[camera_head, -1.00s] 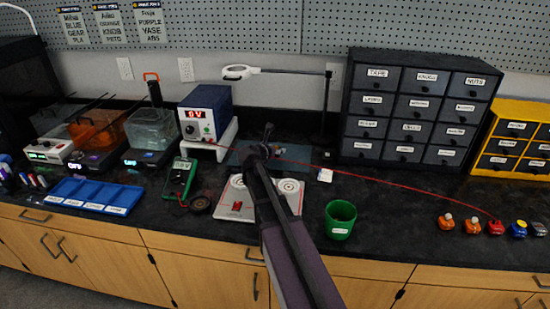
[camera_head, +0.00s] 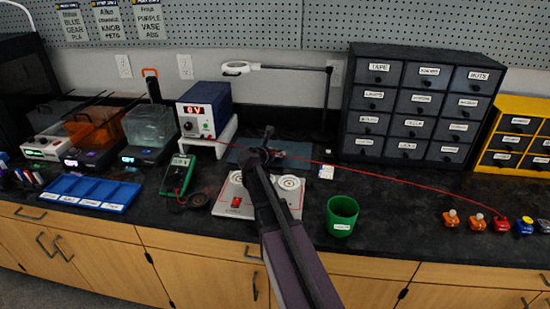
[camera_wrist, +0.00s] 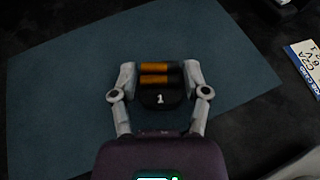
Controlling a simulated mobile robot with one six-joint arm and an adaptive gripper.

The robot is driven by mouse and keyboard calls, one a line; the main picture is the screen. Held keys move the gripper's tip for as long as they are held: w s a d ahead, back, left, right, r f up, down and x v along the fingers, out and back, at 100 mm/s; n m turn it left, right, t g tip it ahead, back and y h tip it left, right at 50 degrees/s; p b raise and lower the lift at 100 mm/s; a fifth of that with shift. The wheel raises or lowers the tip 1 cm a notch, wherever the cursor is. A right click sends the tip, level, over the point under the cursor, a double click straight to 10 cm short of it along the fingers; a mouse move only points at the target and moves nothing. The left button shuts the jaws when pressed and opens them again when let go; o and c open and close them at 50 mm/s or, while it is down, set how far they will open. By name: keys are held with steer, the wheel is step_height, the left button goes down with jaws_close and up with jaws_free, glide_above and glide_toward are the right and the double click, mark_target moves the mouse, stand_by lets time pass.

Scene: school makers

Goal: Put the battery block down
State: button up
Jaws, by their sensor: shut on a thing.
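The battery block (camera_wrist: 159,97), a dark block with two orange-and-black cells and a white "1", sits between the fingers in the wrist view. My gripper (camera_wrist: 160,80) is shut on it, a finger at each side. Below it is a blue-grey mat (camera_wrist: 60,85); I cannot tell whether the block touches the mat. In the head view the mat (camera_head: 295,160) lies at the back of the bench behind the white panel, and my arm hides most of the gripper and the block.
A white panel with round dials (camera_head: 235,198) is in front of the mat. A green cup (camera_head: 341,217) stands to the right, a multimeter (camera_head: 178,175) to the left. A power supply (camera_head: 205,112) stands behind left. A red wire (camera_head: 400,183) crosses the bench. A small tag (camera_wrist: 305,65) lies right of the mat.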

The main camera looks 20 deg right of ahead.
steer(key=shift+f, duration=0.45)
steer(key=o, duration=1.3)
steer(key=shift+r, duration=0.1)
steer(key=shift+r, duration=0.1)
steer(key=shift+r, duration=0.1)
steer(key=p+v, duration=0.4)
steer(key=v, duration=0.8)
steer(key=shift+p, duration=0.3)
